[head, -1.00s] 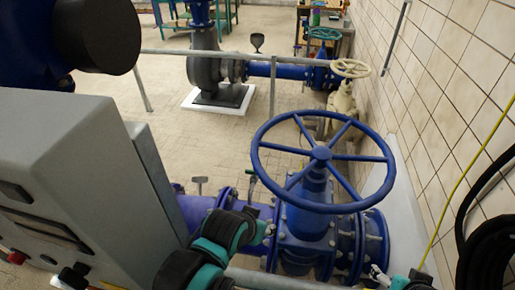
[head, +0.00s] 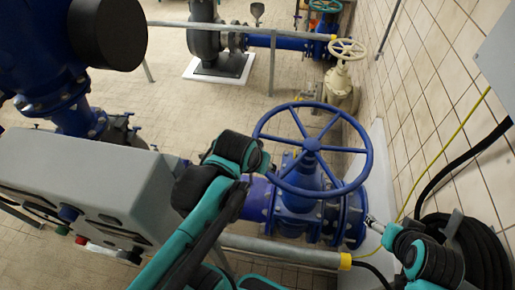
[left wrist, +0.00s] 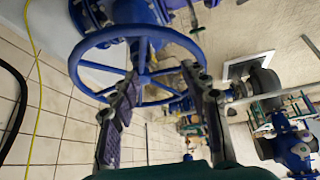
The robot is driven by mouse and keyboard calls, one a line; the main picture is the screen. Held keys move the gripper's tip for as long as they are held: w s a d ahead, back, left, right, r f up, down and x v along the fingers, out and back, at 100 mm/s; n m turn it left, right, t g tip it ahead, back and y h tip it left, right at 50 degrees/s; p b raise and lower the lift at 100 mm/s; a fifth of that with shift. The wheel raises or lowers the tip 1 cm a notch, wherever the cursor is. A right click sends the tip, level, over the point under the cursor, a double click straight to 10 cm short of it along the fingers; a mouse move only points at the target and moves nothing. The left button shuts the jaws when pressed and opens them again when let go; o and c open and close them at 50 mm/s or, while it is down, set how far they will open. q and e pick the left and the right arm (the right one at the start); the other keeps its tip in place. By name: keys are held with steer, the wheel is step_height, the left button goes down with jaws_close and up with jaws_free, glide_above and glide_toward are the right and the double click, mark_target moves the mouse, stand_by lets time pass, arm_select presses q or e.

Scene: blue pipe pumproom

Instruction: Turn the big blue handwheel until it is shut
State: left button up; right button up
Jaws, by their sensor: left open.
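The big blue handwheel (head: 311,144) sits on top of a blue gate valve (head: 297,205), right of the middle in the head view. My left gripper (head: 266,165) is at the wheel's left side, close to the rim. In the left wrist view the two fingers (left wrist: 165,78) are spread apart, with the handwheel (left wrist: 82,50) beyond and partly between them. I cannot tell whether a finger touches the rim. My right gripper (head: 371,221) is low, to the right of the valve and apart from the wheel. Its fingers are too small to read.
A grey control cabinet (head: 85,185) stands at the left. A grey rail with a yellow end (head: 285,251) runs in front of the valve. A tiled wall (head: 430,100) and a black coiled hose (head: 470,240) are at the right. A cream handwheel (head: 347,49) stands farther back.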

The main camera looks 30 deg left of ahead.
arm_select(q)
steer(key=w+a+f+n+g, duration=0.1)
steer(key=w+a+f+g, duration=0.1)
steer(key=w, duration=0.3)
steer(key=w+a+f+n+g, duration=0.2)
steer(key=w+a+f, duration=0.1)
steer(key=w+f, duration=0.1)
steer(key=w+a+f+n+g, duration=0.1)
steer(key=w+a+f+g, duration=0.1)
steer(key=w+f, duration=0.2)
steer(key=shift+w+a+f+n, duration=0.1)
steer(key=shift+w+a+n, duration=0.1)
steer(key=shift+w, duration=0.6)
steer(key=shift+w+a+n, duration=0.2)
steer(key=shift+w, duration=0.55)
steer(key=shift+w+a+f, duration=0.2)
steer(key=shift+f, duration=0.45)
steer(key=f, duration=0.7)
steer(key=shift+s+a+f+b, duration=0.15)
steer(key=shift+s+b, duration=0.05)
steer(key=shift+b, duration=0.15)
jaws_close()
